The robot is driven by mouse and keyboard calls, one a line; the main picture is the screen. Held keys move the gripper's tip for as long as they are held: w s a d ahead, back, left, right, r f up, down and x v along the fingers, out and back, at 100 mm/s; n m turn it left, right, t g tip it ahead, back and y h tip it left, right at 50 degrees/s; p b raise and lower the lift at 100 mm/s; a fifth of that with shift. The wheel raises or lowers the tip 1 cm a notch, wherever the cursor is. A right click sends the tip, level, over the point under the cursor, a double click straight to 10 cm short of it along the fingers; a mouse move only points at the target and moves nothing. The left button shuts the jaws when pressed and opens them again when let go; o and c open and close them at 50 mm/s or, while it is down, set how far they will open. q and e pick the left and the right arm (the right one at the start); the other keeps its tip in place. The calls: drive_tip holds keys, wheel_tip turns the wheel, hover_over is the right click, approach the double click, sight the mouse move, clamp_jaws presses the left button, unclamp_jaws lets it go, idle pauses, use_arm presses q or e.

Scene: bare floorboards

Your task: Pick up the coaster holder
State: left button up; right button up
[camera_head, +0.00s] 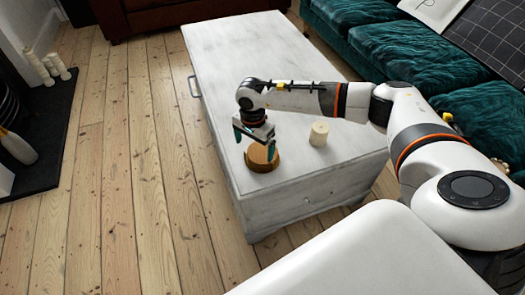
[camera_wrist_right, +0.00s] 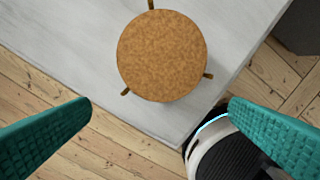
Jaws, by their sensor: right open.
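The coaster holder (camera_head: 262,160) is a round brown piece with a cork-coloured top, on the near left part of the white chest. In the right wrist view the coaster holder (camera_wrist_right: 161,55) shows its round cork top with three short pegs around its edge. My right gripper (camera_head: 257,146) is just above it, with teal fingers pointing down. In the wrist view my right gripper (camera_wrist_right: 160,112) is open, its fingers wide apart with nothing between them; the holder lies ahead of the fingertips. My left gripper is not in view.
The white chest (camera_head: 240,60) stands on bare floorboards. A cream candle (camera_head: 319,134) stands on it, right of the holder. A green sofa (camera_head: 400,50) runs along the right. Candles (camera_head: 50,65) stand at the left by the dark hearth. Floor left of the chest is clear.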

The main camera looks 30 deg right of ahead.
sight(255, 159)
wheel_tip(255, 159, down, 4)
drive_tip(key=shift+r+b, duration=0.15)
drive_tip(key=shift+b, duration=0.15)
wheel_tip(255, 159, down, 4)
drive_tip(key=shift+d+f+b, duration=0.1)
drive_tip(key=shift+f+b, duration=0.15)
drive_tip(key=shift+b, duration=0.2)
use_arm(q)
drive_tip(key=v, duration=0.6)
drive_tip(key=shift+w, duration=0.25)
use_arm(e)
drive_tip(key=c, duration=0.8)
